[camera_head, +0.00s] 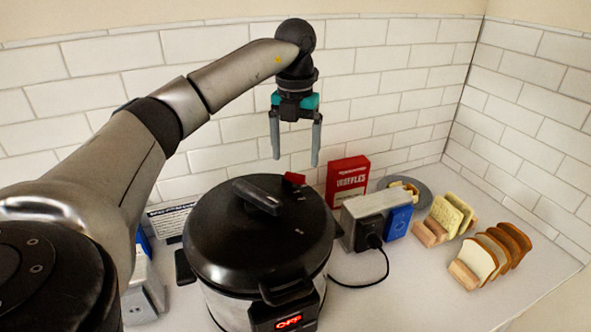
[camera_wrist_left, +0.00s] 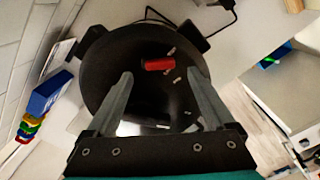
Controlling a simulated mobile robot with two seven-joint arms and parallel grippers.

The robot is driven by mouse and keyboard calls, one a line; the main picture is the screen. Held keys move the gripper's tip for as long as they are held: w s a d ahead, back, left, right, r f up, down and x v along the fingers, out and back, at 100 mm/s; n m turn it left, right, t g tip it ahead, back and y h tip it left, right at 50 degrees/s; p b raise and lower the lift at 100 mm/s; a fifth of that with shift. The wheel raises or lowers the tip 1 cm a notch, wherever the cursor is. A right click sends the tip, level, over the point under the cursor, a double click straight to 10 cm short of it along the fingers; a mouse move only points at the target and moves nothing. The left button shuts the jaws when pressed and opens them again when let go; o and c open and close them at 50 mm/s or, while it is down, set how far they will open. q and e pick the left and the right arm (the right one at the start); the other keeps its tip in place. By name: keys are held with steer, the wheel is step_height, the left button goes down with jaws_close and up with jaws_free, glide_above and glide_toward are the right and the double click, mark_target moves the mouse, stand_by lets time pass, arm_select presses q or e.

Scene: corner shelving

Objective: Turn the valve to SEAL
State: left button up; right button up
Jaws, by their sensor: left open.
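A round pressure cooker with a black lid (camera_head: 232,237) stands on the counter, and its front display (camera_head: 288,322) glows red and seems to read OFF. The red valve (camera_head: 293,178) sits at the back right of the lid. In the left wrist view the valve (camera_wrist_left: 158,64) lies crosswise, with small pale marks beside it, too small to read. My left gripper (camera_head: 296,160) points down above the valve, open and empty. In the left wrist view the left gripper's fingertips (camera_wrist_left: 158,76) straddle the valve's line of sight, apart from it. My right gripper is not in view.
A red box (camera_head: 347,180) stands behind the cooker. A metal outlet block (camera_head: 362,215) with a plugged black cord is close on the right. Bread racks (camera_head: 479,262) stand farther right. A blue box (camera_wrist_left: 49,93) is beside the cooker. Tiled walls close the back and right.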

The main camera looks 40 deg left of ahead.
mark_target(295, 174)
arm_select(q)
steer(key=shift+f, duration=2.15)
steer(key=shift+c, duration=0.2)
steer(key=c, duration=1.3)
